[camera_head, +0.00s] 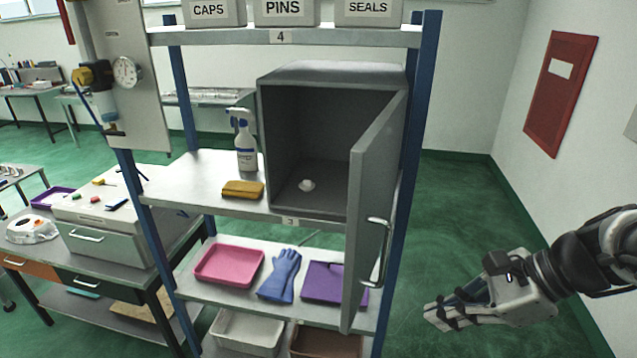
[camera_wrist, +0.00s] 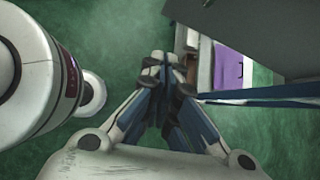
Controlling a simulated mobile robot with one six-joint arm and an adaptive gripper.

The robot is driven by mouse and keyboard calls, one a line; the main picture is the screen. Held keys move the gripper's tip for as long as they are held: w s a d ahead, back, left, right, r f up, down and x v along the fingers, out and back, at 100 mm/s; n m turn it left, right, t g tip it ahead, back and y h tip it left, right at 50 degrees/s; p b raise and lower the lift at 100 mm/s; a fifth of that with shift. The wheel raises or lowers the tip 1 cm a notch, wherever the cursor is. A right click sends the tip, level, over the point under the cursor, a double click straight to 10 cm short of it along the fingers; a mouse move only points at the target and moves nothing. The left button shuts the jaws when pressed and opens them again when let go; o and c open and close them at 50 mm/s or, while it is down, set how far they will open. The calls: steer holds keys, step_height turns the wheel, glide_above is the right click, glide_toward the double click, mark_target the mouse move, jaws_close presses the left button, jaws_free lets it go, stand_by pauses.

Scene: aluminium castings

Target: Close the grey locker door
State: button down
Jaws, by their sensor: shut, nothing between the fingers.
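The grey locker (camera_head: 332,72) stands on the shelf marked 3 of a blue-posted rack. Its grey door (camera_head: 371,210) is hinged on the right and stands open, swung out towards me past the shelf's front edge. A metal bar handle (camera_head: 377,252) is on the door's right-hand face. In the wrist view my gripper's fingers (camera_wrist: 165,65) are together, and a grey panel, probably the door, shows at upper right (camera_wrist: 260,35).
A spray bottle (camera_head: 245,145) and a yellow cloth (camera_head: 243,189) are left of the locker. Below are a pink tray (camera_head: 229,265), a blue glove (camera_head: 280,275) and a purple tray (camera_head: 322,284). Green floor right of the rack is free up to a wall with a red panel (camera_head: 560,92).

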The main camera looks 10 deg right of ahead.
step_height(320, 180, up, 2)
steer(key=m, duration=0.2)
glide_toward(352, 320)
steer(key=shift+t+y, duration=0.3)
steer(key=shift+y, duration=0.1)
steer(key=shift+s+f+b+x, duration=0.1)
steer(key=shift+b+x, duration=0.05)
steer(key=shift+x, duration=0.9)
steer(key=shift+s+f+b+x, duration=0.1)
steer(key=shift+f+b+x, duration=0.05)
steer(key=shift+x, duration=0.95)
steer(key=shift+d, duration=0.2)
